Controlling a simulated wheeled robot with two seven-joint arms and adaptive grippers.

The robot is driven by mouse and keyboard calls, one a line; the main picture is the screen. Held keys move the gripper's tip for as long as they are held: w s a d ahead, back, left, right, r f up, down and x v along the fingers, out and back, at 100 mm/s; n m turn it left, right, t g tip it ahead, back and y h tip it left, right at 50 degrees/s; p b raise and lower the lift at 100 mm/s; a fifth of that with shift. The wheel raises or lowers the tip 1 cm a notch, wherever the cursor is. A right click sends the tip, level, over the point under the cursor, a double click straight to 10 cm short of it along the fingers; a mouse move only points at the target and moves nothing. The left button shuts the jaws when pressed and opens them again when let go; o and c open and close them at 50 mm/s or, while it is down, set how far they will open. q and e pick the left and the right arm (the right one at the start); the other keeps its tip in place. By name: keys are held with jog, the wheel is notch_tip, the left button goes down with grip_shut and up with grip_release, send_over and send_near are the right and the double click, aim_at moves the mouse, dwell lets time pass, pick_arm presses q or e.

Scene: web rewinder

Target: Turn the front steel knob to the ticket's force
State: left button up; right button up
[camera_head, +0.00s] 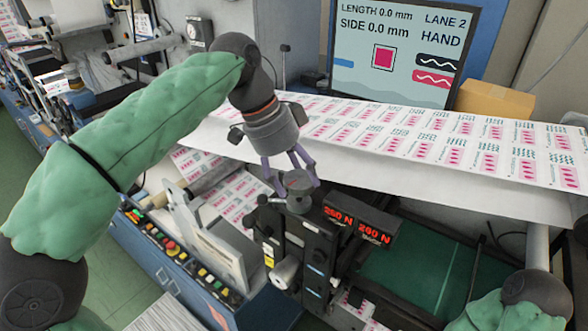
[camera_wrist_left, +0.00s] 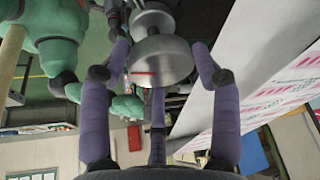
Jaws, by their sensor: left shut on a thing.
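The steel knob (camera_head: 298,185) sits on top of the black unit by the web, and the fingers of my left gripper (camera_head: 291,170) close around it from above. In the left wrist view the round knob (camera_wrist_left: 160,60) shows a red mark on its face, between the purple fingers of the left gripper (camera_wrist_left: 160,78). Two red force readouts stand beside the unit: the left readout (camera_head: 338,216) looks like 250 N, and the right readout (camera_head: 374,233) looks like 260 N. I cannot make out a ticket. My right gripper is out of view.
The printed web (camera_head: 440,150) runs across behind the knob. A screen (camera_head: 400,50) showing LANE 2 and HAND stands at the back, with a cardboard box (camera_head: 495,100) beside it. A control panel with buttons (camera_head: 180,255) lies to the left.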

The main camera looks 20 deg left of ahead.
pick_arm(q)
jog(key=m+p, duration=0.1)
jog(key=m+g+p, duration=0.1)
jog(key=m, duration=0.1)
jog(key=m+p, duration=0.2)
jog(key=shift+w+r+g, duration=0.25)
jog(key=shift+g, duration=0.15)
jog(key=shift+d+f+m+g+p, duration=0.1)
jog(key=shift+m+g+p, duration=0.65)
jog(key=shift+m, duration=0.75)
jog(key=o, duration=1.1)
jog(key=shift+d, duration=0.25)
jog(key=shift+w+a, duration=0.1)
jog(key=shift+a, duration=0.2)
jog(key=shift+d+v, duration=0.15)
jog(key=shift+v, duration=1.65)
jog(key=shift+d+v, duration=0.1)
jog(key=shift+v, duration=1.65)
